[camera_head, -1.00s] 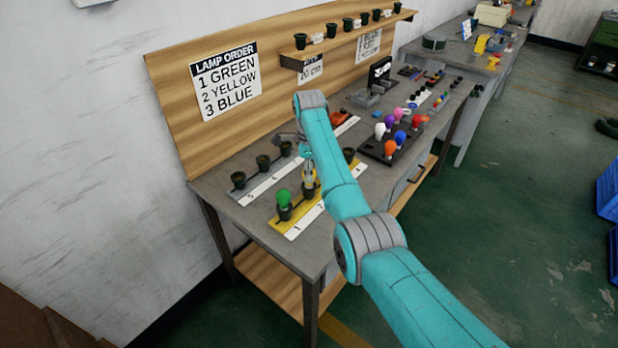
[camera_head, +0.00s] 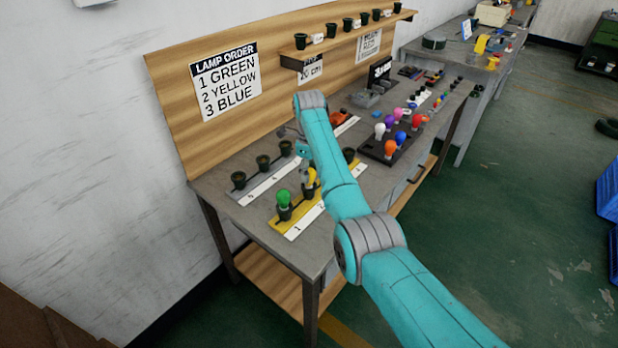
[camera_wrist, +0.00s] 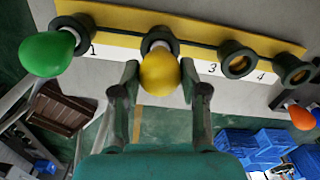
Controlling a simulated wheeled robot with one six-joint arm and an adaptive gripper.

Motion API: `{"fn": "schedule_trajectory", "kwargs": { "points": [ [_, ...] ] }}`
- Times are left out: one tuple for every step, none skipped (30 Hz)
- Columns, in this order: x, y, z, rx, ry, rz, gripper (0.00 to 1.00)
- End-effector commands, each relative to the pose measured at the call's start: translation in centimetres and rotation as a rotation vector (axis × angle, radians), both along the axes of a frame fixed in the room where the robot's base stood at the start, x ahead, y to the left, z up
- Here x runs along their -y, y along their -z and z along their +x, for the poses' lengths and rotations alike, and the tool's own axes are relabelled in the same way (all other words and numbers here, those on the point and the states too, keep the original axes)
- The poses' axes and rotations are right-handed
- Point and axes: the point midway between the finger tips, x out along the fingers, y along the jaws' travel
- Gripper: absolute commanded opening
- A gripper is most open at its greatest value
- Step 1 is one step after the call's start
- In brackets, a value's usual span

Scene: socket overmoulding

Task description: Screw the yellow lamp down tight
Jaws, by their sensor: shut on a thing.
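The yellow lamp (camera_wrist: 160,74) sits at the second socket (camera_wrist: 158,42) of the yellow strip (camera_wrist: 200,28), in the wrist view. My gripper (camera_wrist: 160,72) has one finger on each side of the lamp and is shut on it. In the head view the yellow lamp (camera_head: 312,177) shows just under my gripper (camera_head: 308,168), partly hidden by my arm. How deep the lamp's base sits in the socket is hidden.
A green lamp (camera_wrist: 47,53) stands in socket 1, close on the left. Sockets 3 (camera_wrist: 237,60) and 4 (camera_wrist: 294,70) are empty. A dark rack (camera_head: 378,150) holds several coloured lamps on the right. A white strip (camera_head: 268,181) with empty sockets lies behind.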

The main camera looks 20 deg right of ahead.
Motion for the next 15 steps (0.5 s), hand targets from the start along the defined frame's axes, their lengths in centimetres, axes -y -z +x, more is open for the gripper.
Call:
{"fn": "schedule_trajectory", "kwargs": {
  "points": [
    [0.0, 0.04, -0.01, 0.0, 0.038, 0.0, 0.17],
    [0.0, 0.05, -0.01, 0.0, 0.069, 0.0, 0.17],
    [0.0, 0.06, -0.01, 0.0, 0.115, 0.0, 0.17],
    [0.0, 0.06, -0.01, 0.0, 0.15, 0.0, 0.17],
    [0.0, 0.07, -0.01, 0.0, 0.185, 0.0, 0.17],
    [0.0, 0.07, -0.01, 0.0, 0.229, 0.0, 0.17],
    [0.0, 0.08, -0.01, 0.0, 0.259, 0.0, 0.17],
    [0.0, 0.08, -0.01, 0.0, 0.285, 0.0, 0.17],
    [0.0, 0.09, -0.01, 0.0, 0.316, 0.0, 0.17],
    [0.0, 0.09, -0.01, 0.0, 0.334, 0.0, 0.17],
    [0.0, 0.1, -0.01, 0.0, 0.348, 0.0, 0.17],
    [0.0, 0.1, -0.01, 0.0, 0.36, 0.0, 0.17],
    [0.0, 0.1, -0.01, 0.0, 0.366, 0.0, 0.17],
    [0.0, 0.1, -0.01, 0.0, 0.369, 0.0, 0.17],
    [0.0, 0.1, -0.01, 0.0, 0.37, 0.0, 0.17]
  ]
}}
